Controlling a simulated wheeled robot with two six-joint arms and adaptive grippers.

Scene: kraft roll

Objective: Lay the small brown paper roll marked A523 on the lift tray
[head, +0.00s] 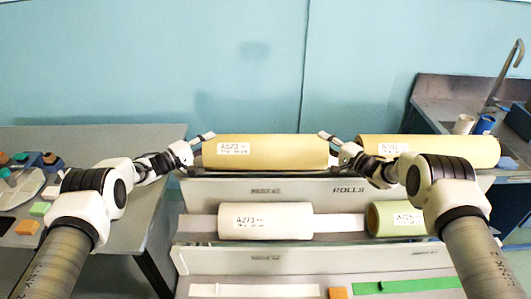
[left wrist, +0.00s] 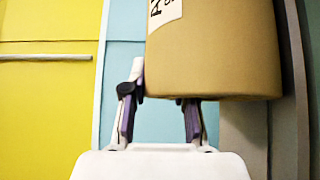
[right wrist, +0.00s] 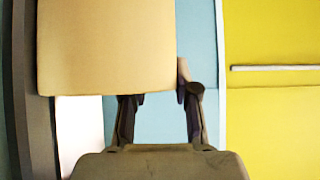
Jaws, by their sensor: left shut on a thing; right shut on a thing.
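The brown paper roll marked A523 (head: 270,152) lies level at the upper tier of the rack, its label facing me. My left gripper (head: 204,145) is shut on its left end and my right gripper (head: 331,145) is shut on its right end. The roll also shows in the left wrist view (left wrist: 215,55), with part of its label, and in the right wrist view (right wrist: 105,50). Some of the far fingers are hidden behind it. I cannot tell whether the roll touches the shelf. I cannot pick out the lift tray in these views.
The rack (head: 300,188) marked ROLLS holds another tan roll (head: 450,150) at upper right, a cream roll (head: 266,221) and a greenish roll (head: 396,219) below. A grey table (head: 110,140) with coloured blocks stands left. A sink counter (head: 440,100) stands right.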

